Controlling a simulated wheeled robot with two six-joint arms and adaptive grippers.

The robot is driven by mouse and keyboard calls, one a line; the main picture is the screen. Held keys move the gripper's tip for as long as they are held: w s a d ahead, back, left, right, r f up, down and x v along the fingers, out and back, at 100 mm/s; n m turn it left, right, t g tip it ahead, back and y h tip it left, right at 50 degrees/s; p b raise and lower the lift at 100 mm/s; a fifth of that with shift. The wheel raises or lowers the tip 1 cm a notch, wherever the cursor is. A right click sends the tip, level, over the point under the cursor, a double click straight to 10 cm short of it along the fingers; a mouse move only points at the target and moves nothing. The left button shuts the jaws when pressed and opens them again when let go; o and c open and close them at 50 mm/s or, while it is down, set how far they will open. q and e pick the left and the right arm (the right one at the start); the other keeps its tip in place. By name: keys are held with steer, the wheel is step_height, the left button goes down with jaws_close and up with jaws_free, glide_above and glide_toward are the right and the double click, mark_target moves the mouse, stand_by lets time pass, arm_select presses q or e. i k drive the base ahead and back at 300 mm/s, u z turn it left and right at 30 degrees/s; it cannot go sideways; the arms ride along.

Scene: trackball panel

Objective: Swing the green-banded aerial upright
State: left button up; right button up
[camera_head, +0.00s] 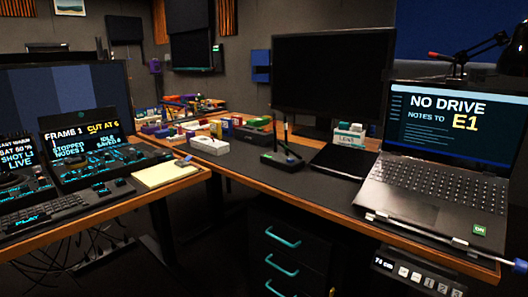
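A small black box (281,161) stands on the dark desk mat in the middle of the desk, left of a flat black pad. A thin dark aerial (286,134) rises from it, nearly upright. A small green mark (291,155) shows low on the box, near a short dark part that seems to lie down. It is too small to tell whether this is the green band of a second, lowered aerial. Neither of my grippers is in view, and nothing touches the box.
An open laptop (437,190) stands at the right, with a thin silver rod (430,234) along the desk's front edge. A black monitor (331,80) stands behind the box. A white block (209,145) and several coloured blocks lie to the left. The mat in front is clear.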

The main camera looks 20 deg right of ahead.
mark_target(283, 146)
steer(key=u, duration=0.5)
steer(key=i, duration=0.9)
steer(key=z, duration=0.3)
